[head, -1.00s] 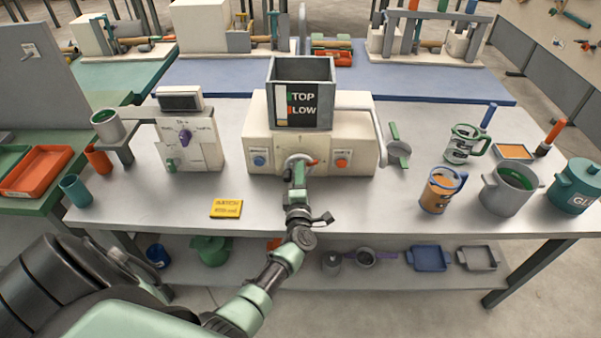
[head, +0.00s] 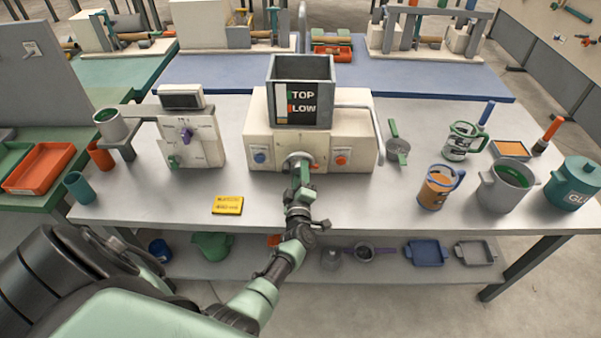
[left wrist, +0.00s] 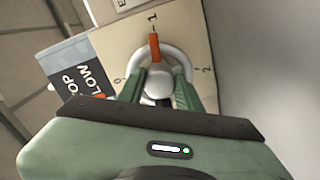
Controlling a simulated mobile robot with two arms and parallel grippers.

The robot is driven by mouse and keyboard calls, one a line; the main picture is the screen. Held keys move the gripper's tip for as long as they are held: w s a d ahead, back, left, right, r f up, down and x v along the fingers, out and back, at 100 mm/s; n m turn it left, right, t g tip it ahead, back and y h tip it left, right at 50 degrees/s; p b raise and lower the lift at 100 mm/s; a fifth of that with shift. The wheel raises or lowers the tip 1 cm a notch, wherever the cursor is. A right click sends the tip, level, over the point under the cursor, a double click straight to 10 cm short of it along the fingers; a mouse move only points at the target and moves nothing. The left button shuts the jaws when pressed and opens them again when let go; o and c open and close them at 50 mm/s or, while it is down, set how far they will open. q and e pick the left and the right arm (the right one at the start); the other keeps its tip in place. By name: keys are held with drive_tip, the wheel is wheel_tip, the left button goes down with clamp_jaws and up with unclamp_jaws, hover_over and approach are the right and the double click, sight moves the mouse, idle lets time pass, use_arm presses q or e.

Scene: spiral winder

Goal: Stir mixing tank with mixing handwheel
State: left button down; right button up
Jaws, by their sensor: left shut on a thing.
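The mixing handwheel (head: 291,159) is a pale ring on the front of a cream machine (head: 358,150). It also shows in the left wrist view (left wrist: 186,61), where its orange grip (left wrist: 154,47) points at the mark 1. Marks 0 and 2 lie to either side. My left gripper (head: 302,168) is at the wheel. In the left wrist view its green fingers (left wrist: 157,80) are shut about the wheel's middle; the exact contact is partly hidden. The grey open-topped tank (head: 300,68), marked TOP and LOW, stands on the machine. My right gripper is not in view.
A blue button (head: 260,156) and a red one (head: 341,160) flank the wheel. A yellow card (head: 227,205) lies in front. A control box (head: 190,140) stands at left; jugs (head: 438,187) and pots (head: 507,187) stand at right. The table front is mostly clear.

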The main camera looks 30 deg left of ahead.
use_arm(q)
drive_tip(key=shift+f, duration=0.1)
drive_tip(key=c, duration=1)
unclamp_jaws()
drive_tip(key=shift+o, duration=0.2)
drive_tip(key=shift+b+v, duration=0.3)
drive_tip(key=shift+v, duration=3.6)
